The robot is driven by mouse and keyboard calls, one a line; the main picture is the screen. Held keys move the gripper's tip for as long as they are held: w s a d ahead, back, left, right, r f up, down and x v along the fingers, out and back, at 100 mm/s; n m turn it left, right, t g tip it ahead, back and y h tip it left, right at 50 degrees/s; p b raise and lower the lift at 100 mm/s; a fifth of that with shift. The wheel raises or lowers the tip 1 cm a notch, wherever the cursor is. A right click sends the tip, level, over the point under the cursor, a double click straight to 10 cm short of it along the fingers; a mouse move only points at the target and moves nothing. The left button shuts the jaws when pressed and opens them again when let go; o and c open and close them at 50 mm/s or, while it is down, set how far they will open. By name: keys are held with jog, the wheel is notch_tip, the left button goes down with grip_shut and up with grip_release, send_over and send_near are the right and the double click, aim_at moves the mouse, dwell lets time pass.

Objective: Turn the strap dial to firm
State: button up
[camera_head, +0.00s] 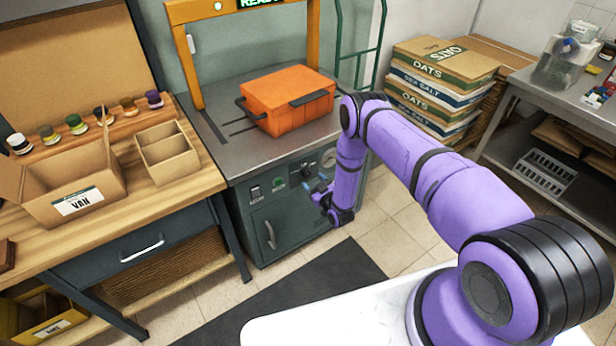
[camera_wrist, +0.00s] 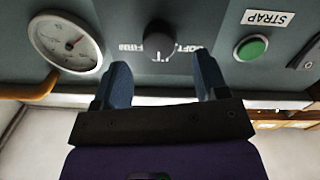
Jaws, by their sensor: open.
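The strap dial (camera_wrist: 158,42) is a dark round knob on the grey panel, and the wrist view shows it upside down. FIRM (camera_wrist: 130,47) is printed left of it and SOFT (camera_wrist: 191,49) right of it. A faint pale mark on the knob seems to point between the two words. My gripper (camera_wrist: 162,78) is open and empty, its two blue fingers apart, one on each side below the dial, not visibly touching it. In the head view my gripper (camera_head: 316,189) is at the machine's front panel, close to the dial (camera_head: 306,172).
A round gauge (camera_wrist: 65,42) and a green button (camera_wrist: 251,47) flank the dial. An orange case (camera_head: 288,100) sits on the machine's top (camera_head: 240,150). A wooden bench (camera_head: 200,172) with open boxes stands left. Stacked oats and salt cartons (camera_head: 440,95) stand behind my arm.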

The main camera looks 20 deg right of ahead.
aim_at(307, 175)
jog(key=shift+x, duration=2.1)
jog(key=c, duration=0.9)
